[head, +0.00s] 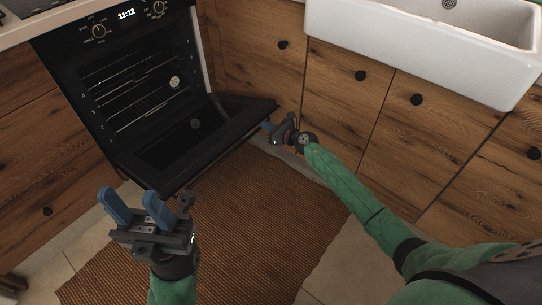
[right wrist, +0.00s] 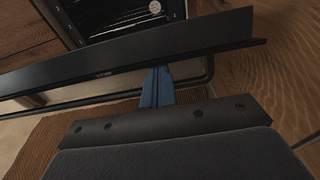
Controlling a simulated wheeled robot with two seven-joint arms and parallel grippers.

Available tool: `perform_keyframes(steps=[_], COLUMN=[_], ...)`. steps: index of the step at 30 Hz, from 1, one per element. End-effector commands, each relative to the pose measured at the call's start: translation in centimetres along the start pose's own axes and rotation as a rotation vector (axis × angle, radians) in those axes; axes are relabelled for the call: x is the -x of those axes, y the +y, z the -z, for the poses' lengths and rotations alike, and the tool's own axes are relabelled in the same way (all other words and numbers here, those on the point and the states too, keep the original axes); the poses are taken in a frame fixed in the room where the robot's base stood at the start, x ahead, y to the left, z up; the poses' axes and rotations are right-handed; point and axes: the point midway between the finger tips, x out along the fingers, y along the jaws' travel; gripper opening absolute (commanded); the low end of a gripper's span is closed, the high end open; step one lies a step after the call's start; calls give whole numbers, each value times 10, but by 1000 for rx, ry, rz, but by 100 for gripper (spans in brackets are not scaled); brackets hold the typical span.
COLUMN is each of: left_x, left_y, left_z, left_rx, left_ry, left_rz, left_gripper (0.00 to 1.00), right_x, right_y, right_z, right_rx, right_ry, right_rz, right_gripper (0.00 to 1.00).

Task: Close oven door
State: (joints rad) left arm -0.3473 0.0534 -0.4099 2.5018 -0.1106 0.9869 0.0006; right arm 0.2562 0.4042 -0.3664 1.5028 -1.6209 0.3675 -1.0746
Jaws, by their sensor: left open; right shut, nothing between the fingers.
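The black oven (head: 125,70) stands at the upper left in the head view, its inside and wire racks showing. Its door (head: 190,140) is folded down and open, sticking out over the floor. My right gripper (head: 268,127) is shut and empty at the door's right outer corner. In the right wrist view its blue fingers (right wrist: 158,88) are together close to the door's edge (right wrist: 120,58) and the bar handle (right wrist: 90,98); I cannot tell whether they touch. My left gripper (head: 138,207) is open and empty, in front of the door's left outer corner.
A woven brown rug (head: 240,220) covers the floor before the oven. Wooden cabinets (head: 350,95) with dark round knobs stand at right under a white sink (head: 430,45). A wooden drawer front (head: 50,170) is left of the oven.

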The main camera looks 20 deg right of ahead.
Motion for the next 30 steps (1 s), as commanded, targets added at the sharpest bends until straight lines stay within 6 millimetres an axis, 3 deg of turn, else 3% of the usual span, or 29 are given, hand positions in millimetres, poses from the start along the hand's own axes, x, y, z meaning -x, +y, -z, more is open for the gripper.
perform_keyframes(steps=[8,10,17,23,30], left_x=[-2,16,58,118,208], left_y=[-1,-2,-4,-5,-4], left_z=[-1,-27,-78,-123,-161], left_rx=[-16,-13,-4,12,35], left_ry=[-37,-153,-401,-666,-995], left_rz=[-19,-11,10,34,63], left_gripper=[43,43,43,43,43], right_x=[0,0,-1,-1,-2], right_y=[-2,-3,-4,-4,-5], right_z=[-12,-13,-18,-22,-28], right_rx=[1,1,1,1,1], right_ry=[7,10,20,29,40], right_rz=[2,2,2,1,1], right_gripper=[0,0,0,0,0])
